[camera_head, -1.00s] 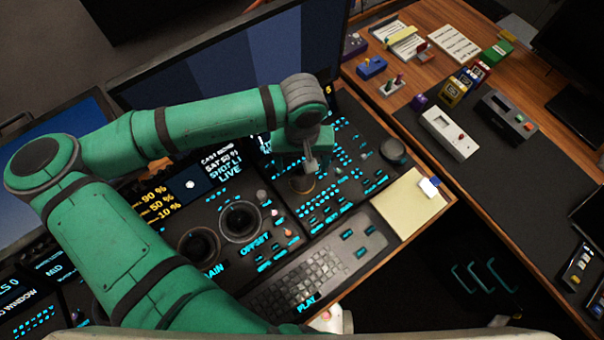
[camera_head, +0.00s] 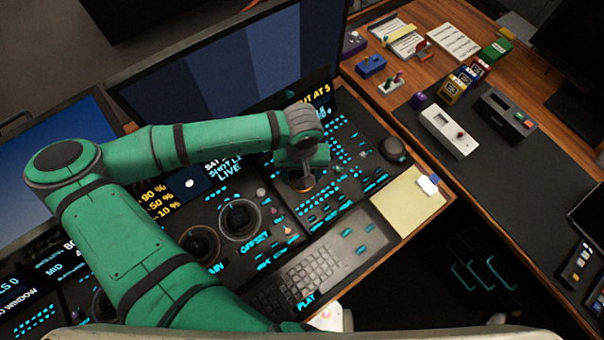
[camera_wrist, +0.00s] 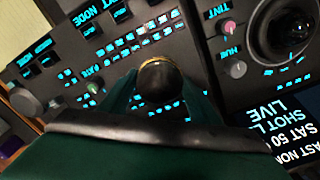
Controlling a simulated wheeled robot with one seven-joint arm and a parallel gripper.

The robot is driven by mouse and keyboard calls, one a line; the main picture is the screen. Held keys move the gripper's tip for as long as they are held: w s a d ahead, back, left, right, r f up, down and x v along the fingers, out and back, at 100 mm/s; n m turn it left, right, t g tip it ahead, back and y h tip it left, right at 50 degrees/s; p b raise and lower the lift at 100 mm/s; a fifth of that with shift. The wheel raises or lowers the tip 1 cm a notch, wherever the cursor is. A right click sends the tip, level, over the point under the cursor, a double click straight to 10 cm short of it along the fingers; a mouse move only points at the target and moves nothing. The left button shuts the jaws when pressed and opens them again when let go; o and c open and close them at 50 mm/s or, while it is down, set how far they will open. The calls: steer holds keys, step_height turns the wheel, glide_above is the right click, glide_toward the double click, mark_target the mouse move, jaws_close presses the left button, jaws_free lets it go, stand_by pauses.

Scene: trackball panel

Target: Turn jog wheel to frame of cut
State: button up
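A dark round knob with a gold-coloured ring at its edge (camera_wrist: 158,78) sits in the middle of the wrist view. In the head view its orange-gold base (camera_head: 303,188) shows just under my gripper (camera_head: 301,176). My gripper is at this knob, pointing down at the panel. A larger dark dial (camera_head: 393,149) stands at the panel's right end, apart from my gripper. I cannot tell for certain which is the jog wheel. A display (camera_head: 318,99) partly reads "UT AT 5" in yellow.
Two trackballs in round rings (camera_head: 240,220) (camera_head: 200,246) lie left of my gripper. Lit buttons (camera_head: 340,165) surround it closely. A keyboard (camera_head: 310,275) and a yellow pad (camera_head: 408,203) lie in front. A large monitor (camera_head: 235,65) stands behind.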

steer(key=c, duration=0.4)
steer(key=shift+w, duration=0.1)
